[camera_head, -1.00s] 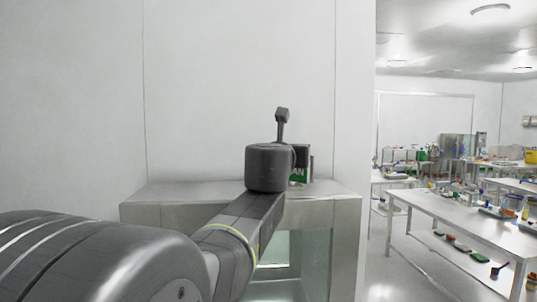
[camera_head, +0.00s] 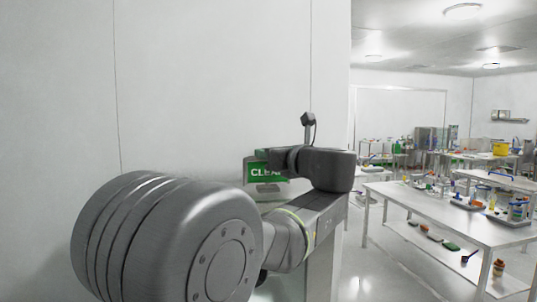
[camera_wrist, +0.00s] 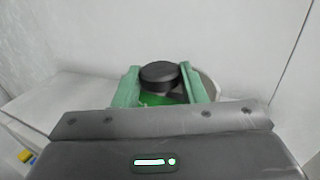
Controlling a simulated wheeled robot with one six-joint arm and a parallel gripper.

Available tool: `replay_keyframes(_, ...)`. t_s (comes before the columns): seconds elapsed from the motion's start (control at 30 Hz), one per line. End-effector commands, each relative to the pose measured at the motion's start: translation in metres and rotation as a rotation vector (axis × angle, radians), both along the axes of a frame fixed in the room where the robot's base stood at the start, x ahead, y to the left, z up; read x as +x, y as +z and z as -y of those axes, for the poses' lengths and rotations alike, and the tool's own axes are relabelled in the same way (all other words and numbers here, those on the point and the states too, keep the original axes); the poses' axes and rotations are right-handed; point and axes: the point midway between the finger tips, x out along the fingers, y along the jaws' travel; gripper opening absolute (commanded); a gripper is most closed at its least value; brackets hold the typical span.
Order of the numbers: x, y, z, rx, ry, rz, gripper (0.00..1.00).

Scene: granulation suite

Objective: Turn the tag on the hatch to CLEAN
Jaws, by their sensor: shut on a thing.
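The tag (camera_head: 264,171) is a green and white sign with the letters "CLEA" showing in the head view; its right end is hidden behind my wrist. The gripper is shut on this knob. In the head view, the fingers are hard to make out.
A pale round surface (camera_wrist: 208,86) shows behind the fingers. The wall (camera_head: 210,80) is close behind the tag. To the right, beyond the wall's edge, a white bench (camera_head: 440,212) carries several small lab items. The floor (camera_head: 375,270) before it is clear.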

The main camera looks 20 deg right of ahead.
Motion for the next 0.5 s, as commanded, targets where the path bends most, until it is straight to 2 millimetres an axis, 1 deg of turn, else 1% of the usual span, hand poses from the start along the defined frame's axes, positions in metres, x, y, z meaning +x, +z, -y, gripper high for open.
replay_keyframes(0.2,-0.0001,0.0014,0.0018,0.000,0.070,0.003,0.15)
replay_keyframes(0.5,-0.0005,0.0022,0.0013,-0.002,0.097,0.003,0.15)
